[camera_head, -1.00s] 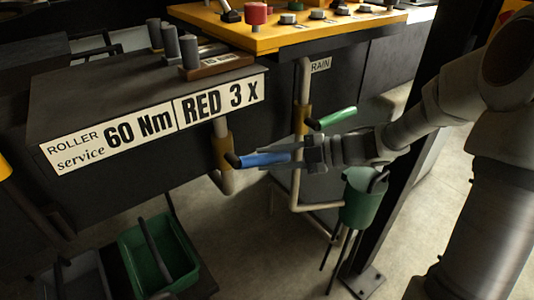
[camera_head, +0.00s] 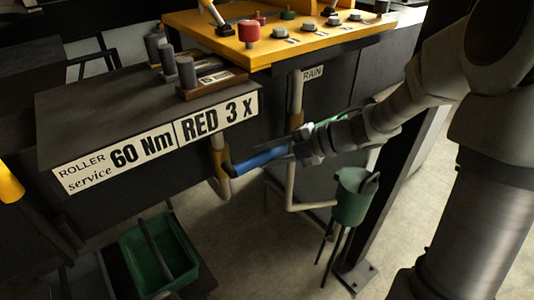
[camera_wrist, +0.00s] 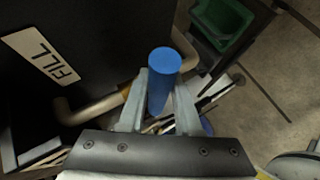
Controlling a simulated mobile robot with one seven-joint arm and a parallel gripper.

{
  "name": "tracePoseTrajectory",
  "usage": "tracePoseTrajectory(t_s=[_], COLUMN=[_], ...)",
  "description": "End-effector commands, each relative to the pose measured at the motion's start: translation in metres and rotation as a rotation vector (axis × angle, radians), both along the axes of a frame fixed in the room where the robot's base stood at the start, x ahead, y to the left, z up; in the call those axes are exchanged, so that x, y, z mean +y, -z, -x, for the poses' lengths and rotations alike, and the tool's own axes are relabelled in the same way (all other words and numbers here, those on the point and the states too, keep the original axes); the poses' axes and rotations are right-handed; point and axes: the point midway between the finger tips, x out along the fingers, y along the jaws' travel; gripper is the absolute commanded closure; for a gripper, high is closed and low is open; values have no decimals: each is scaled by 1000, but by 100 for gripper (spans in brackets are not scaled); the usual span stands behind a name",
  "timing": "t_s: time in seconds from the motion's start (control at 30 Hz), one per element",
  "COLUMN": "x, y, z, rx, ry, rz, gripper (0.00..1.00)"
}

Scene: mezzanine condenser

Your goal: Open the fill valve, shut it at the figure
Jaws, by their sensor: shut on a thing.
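The blue valve handle (camera_head: 258,159) sticks out to the right from an ochre valve body (camera_head: 220,155) on a pale pipe below the dark bench. My gripper (camera_head: 287,152) is shut on its outer part. In the wrist view the blue handle (camera_wrist: 163,75) stands between my two fingers (camera_wrist: 160,98), and a white FILL label (camera_wrist: 42,56) is on the dark panel beside it. The handle slants slightly up to the right in the head view. No gauge or level reading can be made out.
A green handle (camera_head: 338,120) on the drain pipe is partly hidden behind my gripper. A label reading "RAIN" (camera_head: 313,72) is beside that pipe. A green bucket (camera_head: 353,198) stands right, by a dark post. A green crate (camera_head: 160,255) is lower left. A yellow control panel (camera_head: 265,45) is above.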

Motion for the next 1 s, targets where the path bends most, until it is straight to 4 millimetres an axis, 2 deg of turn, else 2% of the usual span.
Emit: tracePoseTrajectory(t_s=[0.1, 0.13, 0.3, 0.67, 0.83, 1.0], x=[-1, -1, 0, -4, -26, -61], y=[-2, -2, -2, -4, -17, -38], z=[-1, -1, -1, 0, 7, 18], rx=[-5, -6, -4, -2, -3, -5], ry=[1, 1, 1, 2, 4, 6], rz=[1, 0, 0, -1, 1, 1], gripper=[100, 66, 38, 38, 38, 38])
